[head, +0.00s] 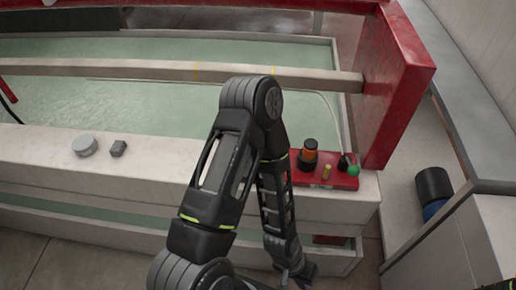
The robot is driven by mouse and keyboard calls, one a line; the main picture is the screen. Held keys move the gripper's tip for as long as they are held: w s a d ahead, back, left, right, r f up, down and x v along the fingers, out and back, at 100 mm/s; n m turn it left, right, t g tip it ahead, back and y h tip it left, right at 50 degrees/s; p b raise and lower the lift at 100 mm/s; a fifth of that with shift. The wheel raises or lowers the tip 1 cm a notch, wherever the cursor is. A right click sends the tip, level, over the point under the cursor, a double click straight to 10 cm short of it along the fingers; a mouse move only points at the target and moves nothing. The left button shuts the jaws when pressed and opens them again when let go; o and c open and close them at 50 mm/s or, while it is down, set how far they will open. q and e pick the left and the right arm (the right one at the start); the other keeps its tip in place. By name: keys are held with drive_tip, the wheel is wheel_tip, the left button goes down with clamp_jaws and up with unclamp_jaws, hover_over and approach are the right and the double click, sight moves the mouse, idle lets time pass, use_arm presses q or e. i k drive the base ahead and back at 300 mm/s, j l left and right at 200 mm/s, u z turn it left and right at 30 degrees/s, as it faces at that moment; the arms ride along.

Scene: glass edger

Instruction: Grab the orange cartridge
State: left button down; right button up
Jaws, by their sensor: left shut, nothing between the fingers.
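The orange cartridge (309,155) stands upright on a small red tray (344,182) on the right part of the machine's pale ledge. It shows an orange band with black above and below it. My left arm bends over the ledge, and its forearm hangs down just left of the tray. My left gripper (304,274) is low in front of the ledge, below the cartridge and well apart from it. It is shut and empty. My right gripper does not show.
A green ball (353,170), a black-topped piece (343,161) and a small brass piece (327,172) share the tray. A red post (402,85) rises behind the tray.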

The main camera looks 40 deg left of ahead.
sight(311, 146)
drive_tip(key=u, duration=0.85)
drive_tip(key=z, duration=2.2)
drive_tip(key=k+j, duration=1.1)
drive_tip(key=i+j+z, duration=0.05)
drive_tip(key=j, duration=0.05)
